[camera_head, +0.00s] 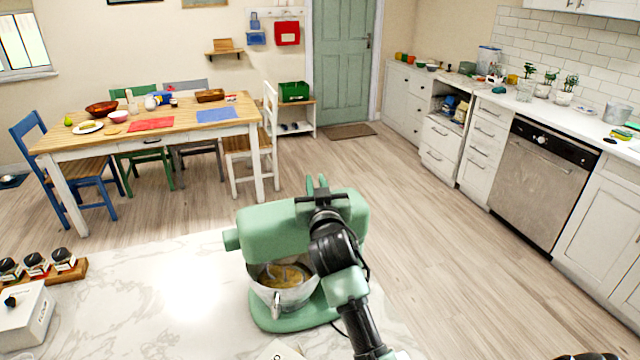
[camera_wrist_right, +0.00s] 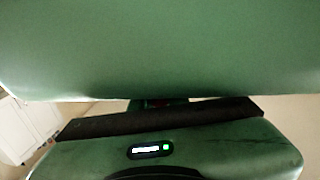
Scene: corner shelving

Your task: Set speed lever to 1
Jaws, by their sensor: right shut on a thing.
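The green stand mixer (camera_head: 285,228) stands on the marble counter with its head down over a metal bowl (camera_head: 284,292) holding a yellowish mix. My right gripper (camera_head: 317,187) is at the near right side of the mixer head, its two green fingers pointing away along it. It is shut on the speed lever, which my gripper and wrist hide in the head view. In the right wrist view the mixer head (camera_wrist_right: 160,48) fills the top, close to my gripper's dark bar; the lever's setting cannot be read.
A white box (camera_head: 28,318) and a wooden rack of jars (camera_head: 66,272) stand on the counter (camera_head: 150,300) at the left. The marble between them and the mixer is clear. A dining table (camera_head: 170,130) stands beyond, across open floor.

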